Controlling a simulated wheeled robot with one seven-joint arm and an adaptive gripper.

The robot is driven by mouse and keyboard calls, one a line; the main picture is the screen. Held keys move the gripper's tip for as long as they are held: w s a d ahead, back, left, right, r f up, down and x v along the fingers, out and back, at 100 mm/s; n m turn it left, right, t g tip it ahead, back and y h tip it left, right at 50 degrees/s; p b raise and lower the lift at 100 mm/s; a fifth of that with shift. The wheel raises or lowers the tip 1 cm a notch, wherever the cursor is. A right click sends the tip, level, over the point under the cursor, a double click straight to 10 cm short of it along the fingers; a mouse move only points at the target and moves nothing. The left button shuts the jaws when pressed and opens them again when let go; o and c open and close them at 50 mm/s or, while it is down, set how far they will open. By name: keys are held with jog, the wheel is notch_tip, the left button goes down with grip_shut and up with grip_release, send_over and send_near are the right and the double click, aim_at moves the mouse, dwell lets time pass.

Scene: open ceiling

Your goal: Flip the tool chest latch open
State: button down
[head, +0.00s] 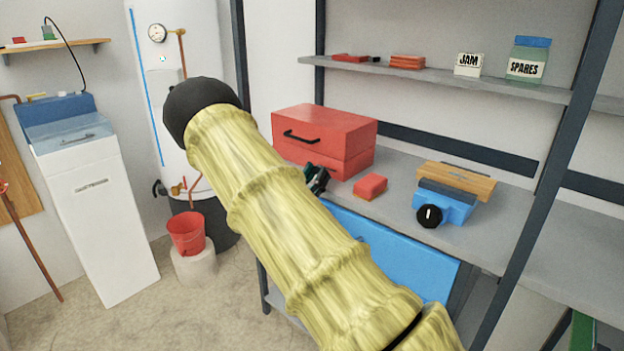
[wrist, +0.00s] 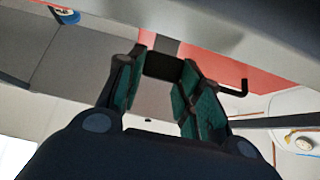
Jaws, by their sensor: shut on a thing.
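The red tool chest (head: 345,133) stands on the grey workbench, lid down, with a black handle (head: 300,137) on its front. My gripper (head: 317,180) is at the chest's front lower edge, toward its right side; my yellow-sleeved arm partly covers this area. In the wrist view, the fingers of my gripper (wrist: 162,85) are closed around a small dark block, which seems to be the latch (wrist: 162,66). A grey-brown strip shows just behind it against the red chest (wrist: 212,52). The latch is hidden in the head view, and I cannot tell its angle.
A red block (head: 370,187) lies on the workbench (head: 400,238) right of my gripper. A blue vise (head: 450,208) with a wooden board (head: 455,178) stands farther right. A shelf (head: 440,80) with jars hangs above. A red bucket (head: 186,232) is at left.

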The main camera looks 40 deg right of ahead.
jog(key=shift+s+f, duration=0.15)
jog(key=shift+f, duration=0.15)
jog(key=c, duration=1)
grip_release()
jog(key=shift+o, duration=0.2)
jog(key=shift+r, duration=0.1)
jog(key=shift+a, duration=0.1)
jog(key=w+v, duration=0.1)
jog(key=v, duration=1)
jog(key=shift+s+a+f, duration=0.3)
jog(key=shift+s+a, duration=0.05)
jog(key=shift+s, duration=0.05)
